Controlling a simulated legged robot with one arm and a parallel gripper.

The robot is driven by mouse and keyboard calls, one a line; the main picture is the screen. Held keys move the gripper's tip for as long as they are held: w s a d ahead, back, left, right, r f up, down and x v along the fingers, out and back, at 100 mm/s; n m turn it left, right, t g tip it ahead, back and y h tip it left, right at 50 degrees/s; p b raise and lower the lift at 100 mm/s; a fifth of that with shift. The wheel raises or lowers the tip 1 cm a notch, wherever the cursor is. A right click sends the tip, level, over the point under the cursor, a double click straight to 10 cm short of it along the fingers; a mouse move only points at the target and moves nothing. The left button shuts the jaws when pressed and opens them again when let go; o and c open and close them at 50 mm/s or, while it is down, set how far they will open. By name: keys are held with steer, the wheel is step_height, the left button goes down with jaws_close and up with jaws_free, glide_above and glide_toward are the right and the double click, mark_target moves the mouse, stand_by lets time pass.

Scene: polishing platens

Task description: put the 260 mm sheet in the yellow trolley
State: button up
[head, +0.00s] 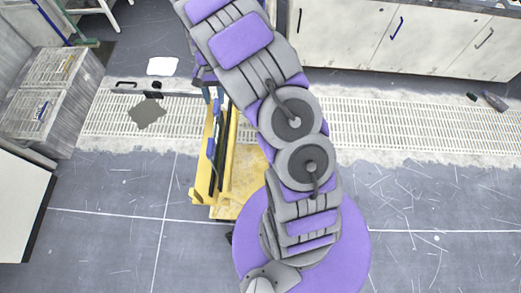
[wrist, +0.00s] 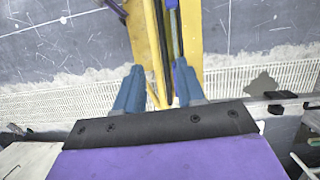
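The yellow trolley (head: 245,160) stands on the floor at the middle of the head view, partly hidden behind my arm. Thin dark upright pieces and a blue strip show along its left side. In the wrist view the yellow trolley (wrist: 150,40) runs up from between my fingers, with a dark piece (wrist: 158,45) standing in it. My gripper (wrist: 158,70) has its two blue fingers apart, with nothing seen clamped between them. In the head view it is mostly hidden by my arm, near the trolley's far end. No sheet is marked 260 mm; I cannot tell which one it is.
A dark square piece (head: 147,113) and a white one (head: 163,66) lie on the floor left of the trolley. Grey crates (head: 45,105) stand at the left. White cabinets (head: 400,40) line the back right. The floor at right is mostly clear.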

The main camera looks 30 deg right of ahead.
steer(key=s+r+n+h, duration=0.1)
steer(key=s+r+n, duration=0.1)
steer(key=s+r, duration=1.25)
steer(key=s+a+r+n, duration=0.1)
steer(key=s+r+n, duration=0.1)
steer(key=s, duration=0.8)
steer(key=s+a+r+n, duration=0.2)
steer(key=s+r, duration=0.2)
steer(key=s, duration=0.7)
steer(key=shift+a+n+t, duration=0.25)
steer(key=shift+n+t, duration=0.15)
